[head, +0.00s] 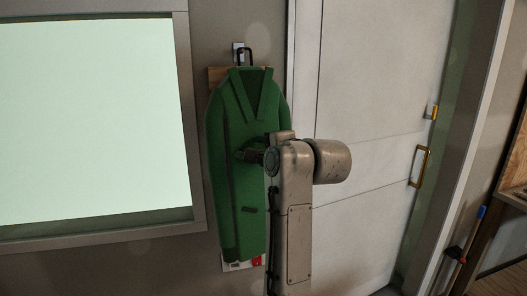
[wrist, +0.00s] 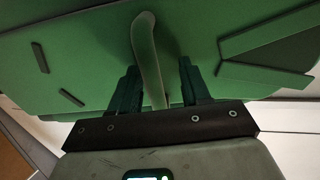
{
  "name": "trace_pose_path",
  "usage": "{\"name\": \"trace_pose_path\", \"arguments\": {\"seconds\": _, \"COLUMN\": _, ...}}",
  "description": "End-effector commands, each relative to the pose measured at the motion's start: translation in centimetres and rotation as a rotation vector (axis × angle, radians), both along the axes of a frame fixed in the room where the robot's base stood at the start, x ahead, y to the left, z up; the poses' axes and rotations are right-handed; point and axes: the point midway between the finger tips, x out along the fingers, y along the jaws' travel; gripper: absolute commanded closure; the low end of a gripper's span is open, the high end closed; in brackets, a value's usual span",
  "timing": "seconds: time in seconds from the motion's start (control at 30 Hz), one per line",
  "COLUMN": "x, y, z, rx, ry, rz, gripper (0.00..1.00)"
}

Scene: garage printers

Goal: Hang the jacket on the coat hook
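The green jacket (head: 228,186) is upright against the wall, in front of a wooden board (head: 216,74). A black loop (head: 246,54) shows at its collar; whether it sits on the coat hook is hidden. My gripper (head: 250,154) is at the middle of the jacket's front. In the wrist view the jacket (wrist: 85,60) fills the top, with a curved pale-green handle (wrist: 146,50) standing out from it. My gripper's dark fingers (wrist: 160,78) are apart on either side of this handle, with a gap visible on the right. The fingertips are close to the jacket.
A light wall plate (head: 238,47) is above the jacket. A framed bright panel (head: 90,120) is on the left. A white door (head: 370,100) with a brass handle (head: 419,166) is on the right. A red-and-white item (head: 257,261) shows below the jacket.

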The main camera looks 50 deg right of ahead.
Motion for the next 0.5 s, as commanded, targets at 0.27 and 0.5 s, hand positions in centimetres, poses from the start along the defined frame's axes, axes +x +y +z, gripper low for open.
{"name": "trace_pose_path", "arguments": {"seconds": 0.27, "x": 0.0, "y": 0.0, "z": -0.3, "rx": 0.002, "ry": 0.007, "rz": 0.001, "gripper": 0.47}}
{"name": "trace_pose_path", "arguments": {"seconds": 0.5, "x": -1.9, "y": 0.7, "z": 0.2, "rx": 0.0, "ry": 0.001, "rz": 0.0, "gripper": 0.47}}
